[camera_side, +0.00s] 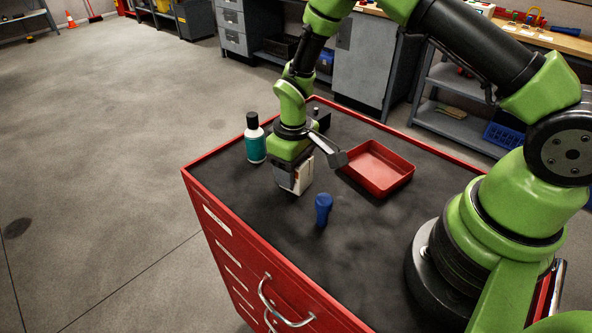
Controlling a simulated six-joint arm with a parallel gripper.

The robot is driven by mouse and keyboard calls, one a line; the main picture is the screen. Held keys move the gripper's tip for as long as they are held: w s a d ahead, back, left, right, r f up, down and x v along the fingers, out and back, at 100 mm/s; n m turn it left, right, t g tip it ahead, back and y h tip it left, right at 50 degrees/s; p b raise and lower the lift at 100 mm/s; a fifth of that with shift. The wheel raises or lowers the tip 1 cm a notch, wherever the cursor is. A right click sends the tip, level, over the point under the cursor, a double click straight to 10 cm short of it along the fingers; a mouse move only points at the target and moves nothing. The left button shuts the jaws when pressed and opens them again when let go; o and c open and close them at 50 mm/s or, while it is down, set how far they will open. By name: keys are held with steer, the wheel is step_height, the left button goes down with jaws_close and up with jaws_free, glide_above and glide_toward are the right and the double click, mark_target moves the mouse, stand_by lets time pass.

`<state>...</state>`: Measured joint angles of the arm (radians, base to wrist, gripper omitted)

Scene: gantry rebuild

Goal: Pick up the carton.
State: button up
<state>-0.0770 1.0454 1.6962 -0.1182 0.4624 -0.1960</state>
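A small white carton (304,176) stands near the middle of the dark cart top, partly hidden by my gripper. My gripper (291,182) points down right at the carton, with its grey lower end overlapping the carton's left side in this view. The fingers are small and partly hidden. I cannot tell whether they are closed on the carton or just around it, or whether the carton touches the cart top.
A teal bottle with a black cap (255,139) stands close to the left of my gripper. A blue object (323,209) stands just in front of the carton. A red tray (400,172) lies to the right. The red cart's (215,188) left top is clear.

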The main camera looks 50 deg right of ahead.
steer(key=shift+c, duration=1.3)
